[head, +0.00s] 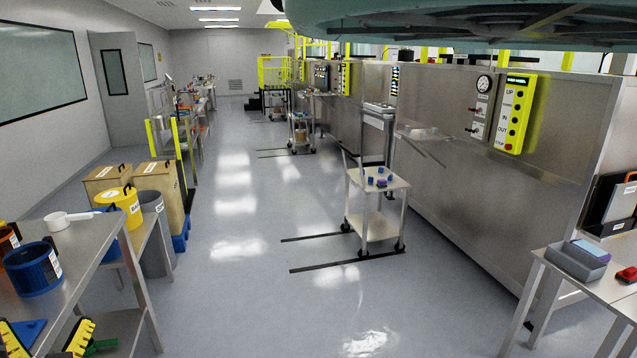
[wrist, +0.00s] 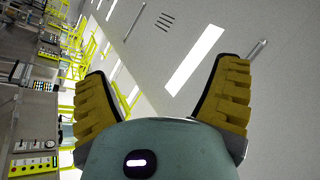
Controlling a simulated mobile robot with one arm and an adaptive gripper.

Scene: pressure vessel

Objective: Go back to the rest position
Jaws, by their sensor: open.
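My gripper (wrist: 163,100) shows in the wrist view with its two yellow ribbed fingers spread wide apart. It is open, and nothing is between the fingers. The wrist view is turned on its side and looks past the fingers at the ceiling, with a long bright lamp (wrist: 194,60) behind them. In the head view the fingers do not show.
A steel table (head: 90,262) with a blue container (head: 32,270) stands at the left. A wheeled cart (head: 378,182) with small blue items stands mid-right, before a long steel cabinet (head: 480,210). Another table (head: 590,290) is at the lower right. The floor (head: 240,290) between is clear.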

